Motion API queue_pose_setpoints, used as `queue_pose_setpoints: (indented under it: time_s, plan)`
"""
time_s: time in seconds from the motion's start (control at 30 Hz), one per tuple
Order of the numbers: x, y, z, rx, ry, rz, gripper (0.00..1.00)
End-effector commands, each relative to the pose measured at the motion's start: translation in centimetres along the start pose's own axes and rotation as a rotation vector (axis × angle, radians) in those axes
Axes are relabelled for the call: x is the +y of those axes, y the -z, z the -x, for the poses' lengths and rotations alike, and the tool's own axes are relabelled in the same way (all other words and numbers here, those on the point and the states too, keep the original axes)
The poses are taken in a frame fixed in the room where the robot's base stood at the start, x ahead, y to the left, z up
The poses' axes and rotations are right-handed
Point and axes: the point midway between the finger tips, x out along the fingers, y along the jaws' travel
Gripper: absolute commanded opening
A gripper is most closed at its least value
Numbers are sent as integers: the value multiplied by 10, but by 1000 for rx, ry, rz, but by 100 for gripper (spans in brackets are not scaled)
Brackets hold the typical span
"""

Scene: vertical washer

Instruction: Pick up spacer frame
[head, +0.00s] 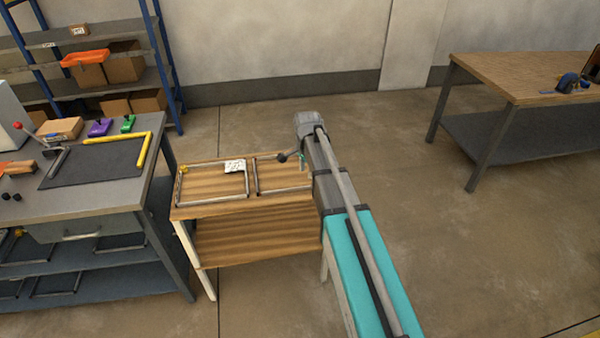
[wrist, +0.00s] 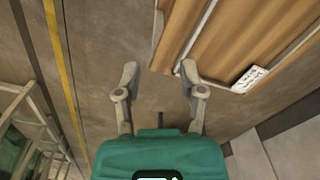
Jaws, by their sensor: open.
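Two thin grey spacer frames lie flat, side by side, on a small wooden table (head: 215,211). The left spacer frame (head: 213,200) has a white label card (head: 235,166) at its back right corner. The right spacer frame (head: 283,191) is partly hidden behind my arm. My gripper (head: 294,158) is at the right back part of this table, small and partly hidden in the head view. In the wrist view my gripper (wrist: 160,80) is open and empty, with a spacer frame corner (wrist: 186,68) close by its right fingertip. I cannot tell the height between them.
A grey workbench (head: 95,206) with a dark mat, a yellow bar and small tools stands at the left. A blue shelf rack (head: 165,60) stands behind it. Another wooden-topped bench (head: 510,75) is at the right back. The floor (head: 400,140) between is clear.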

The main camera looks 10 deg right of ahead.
Motion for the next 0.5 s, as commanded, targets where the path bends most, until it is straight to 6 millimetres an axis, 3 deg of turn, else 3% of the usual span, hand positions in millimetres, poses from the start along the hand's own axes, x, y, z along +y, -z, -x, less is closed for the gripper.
queue_pose_setpoints:
  time_s: [0.03, 0.2, 0.5]
  plan:
    - [-19, 8, -3, 0, 0, -65, 51]
    - [-49, 22, -6, 0, 0, -262, 51]
    - [-64, 30, -8, 0, 0, -393, 51]
